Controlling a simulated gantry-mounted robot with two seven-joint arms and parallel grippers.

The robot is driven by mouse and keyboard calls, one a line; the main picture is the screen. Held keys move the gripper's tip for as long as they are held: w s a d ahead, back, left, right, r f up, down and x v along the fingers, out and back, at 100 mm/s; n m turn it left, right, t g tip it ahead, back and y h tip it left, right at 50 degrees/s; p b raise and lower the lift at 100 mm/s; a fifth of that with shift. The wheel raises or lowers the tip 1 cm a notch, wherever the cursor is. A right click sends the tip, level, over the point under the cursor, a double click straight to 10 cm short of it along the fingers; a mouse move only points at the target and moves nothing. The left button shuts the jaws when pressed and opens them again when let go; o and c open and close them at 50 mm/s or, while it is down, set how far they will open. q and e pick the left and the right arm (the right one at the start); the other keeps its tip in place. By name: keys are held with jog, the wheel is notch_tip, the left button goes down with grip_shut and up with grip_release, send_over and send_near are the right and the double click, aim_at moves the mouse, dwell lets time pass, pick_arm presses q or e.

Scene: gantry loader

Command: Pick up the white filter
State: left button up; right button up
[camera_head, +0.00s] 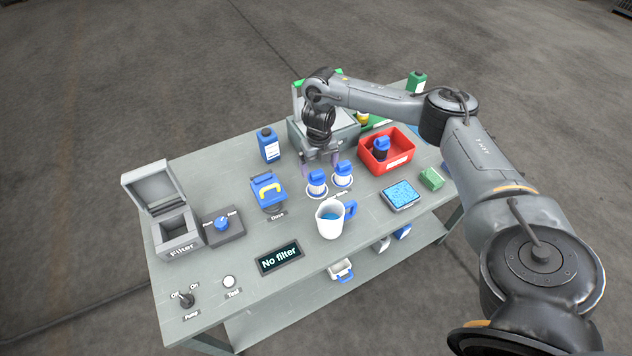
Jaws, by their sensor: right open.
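Two white cylinders with blue tops stand side by side near the middle of the bench: a left one (316,184) and a right one (342,175). They look like white filters, and I cannot tell them apart. My right gripper (321,160) points down just behind them, with its fingers apart and nothing visible between them. I cannot tell whether it touches either one. A dark cylinder with a blue top (381,149) stands in the red bin (397,165). The grey box labelled Filter (177,230) has its lid open. My left gripper is not in view.
A white mug (330,221) with blue liquid stands in front of the cylinders. A blue bottle (268,146) and a blue-topped dose unit (268,190) stand left. A display (280,258) reads "No filter".

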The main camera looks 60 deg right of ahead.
aim_at(319, 173)
notch_tip(319, 173, down, 3)
jog(key=shift+f+b, duration=0.15)
jog(key=shift+b, duration=0.3)
jog(key=shift+w+f+b, duration=0.15)
jog(key=shift+f+b, duration=0.2)
jog(key=shift+f, duration=0.95)
jog(key=shift+w+f+b, duration=0.1)
jog(key=shift+f+b, duration=0.25)
jog(key=shift+f, duration=0.95)
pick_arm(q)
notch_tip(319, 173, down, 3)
pick_arm(e)
jog(key=shift+c, duration=0.2)
jog(key=c, duration=1.1)
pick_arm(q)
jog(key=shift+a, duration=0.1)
pick_arm(e)
jog(key=shift+r, duration=0.2)
